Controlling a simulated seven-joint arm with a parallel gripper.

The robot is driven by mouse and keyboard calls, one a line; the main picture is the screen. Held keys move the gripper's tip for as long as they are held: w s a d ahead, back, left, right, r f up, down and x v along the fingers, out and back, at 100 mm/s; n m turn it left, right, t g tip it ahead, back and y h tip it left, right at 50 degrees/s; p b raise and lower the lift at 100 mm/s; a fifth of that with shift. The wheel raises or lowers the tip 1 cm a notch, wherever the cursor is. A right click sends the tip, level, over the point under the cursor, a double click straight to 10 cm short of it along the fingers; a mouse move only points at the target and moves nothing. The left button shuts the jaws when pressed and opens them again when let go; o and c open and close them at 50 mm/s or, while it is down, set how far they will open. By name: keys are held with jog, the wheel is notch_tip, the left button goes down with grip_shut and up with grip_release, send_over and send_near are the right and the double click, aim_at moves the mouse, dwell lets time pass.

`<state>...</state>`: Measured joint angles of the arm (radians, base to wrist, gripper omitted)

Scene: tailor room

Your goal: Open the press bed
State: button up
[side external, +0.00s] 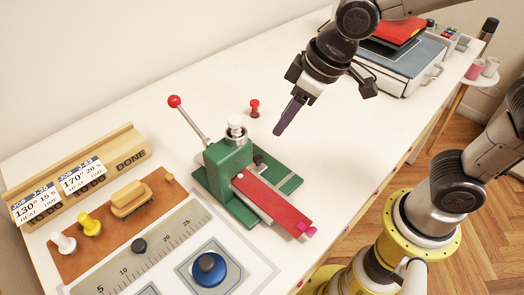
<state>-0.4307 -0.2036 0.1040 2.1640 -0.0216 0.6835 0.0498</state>
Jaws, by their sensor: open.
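A green hand press (226,165) stands on the white table near the middle of the side view. It has a raised lever with a red ball (174,101) and a white knob on top. A red flat bed (268,202) juts from its front toward the lower right, with a pink knob (309,229) at its outer end. My gripper (281,130) hangs above the table, behind and to the right of the press, apart from it. Its purple fingers point down and left and overlap in this view. It holds nothing that I can see.
A grey flat machine (395,70) with a red plate stands at the back right, partly behind my arm. A small red peg (254,108) stands behind the press. A ruler mat (190,255), an orange board (110,225) and a wooden card rack (75,170) fill the front left.

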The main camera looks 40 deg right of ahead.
aim_at(259, 157)
jog(key=x, duration=1.3)
jog(key=shift+d, duration=0.1)
grip_shut()
dwell(1.0)
